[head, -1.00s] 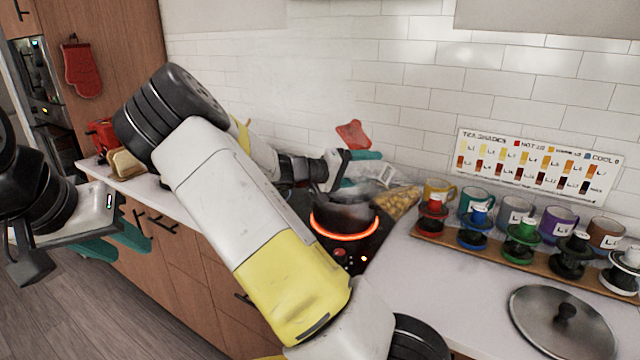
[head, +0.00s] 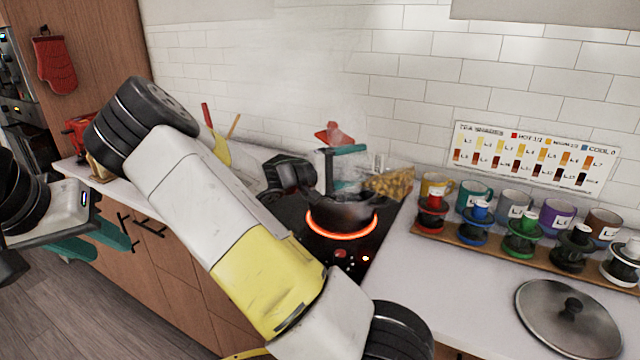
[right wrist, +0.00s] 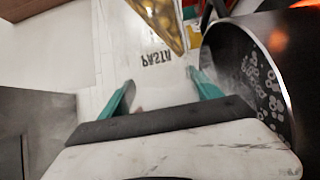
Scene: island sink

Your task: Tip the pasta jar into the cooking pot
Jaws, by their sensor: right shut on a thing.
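My right gripper (head: 346,168) is shut on the clear pasta jar, just above the cooking pot (head: 345,212). The jar lies tipped over, with golden pasta (head: 392,182) gathered at its right end. In the right wrist view the jar (right wrist: 135,75) is between the teal fingers, its PASTA label upside down and its pasta at the top. The dark pot (right wrist: 240,75) is beside it there, with small pale rings inside; I cannot tell whether they are pasta or bubbles. My left gripper (head: 90,243) is open and empty at the left, away from the pot.
The pot stands on a black hob (head: 372,250) with a glowing red ring; steam rises behind. Mugs (head: 515,205) and a wooden rack (head: 480,250) of colored spools stand at the right. A metal lid (head: 568,322) lies on the counter. A red kettle-like object is behind the pot.

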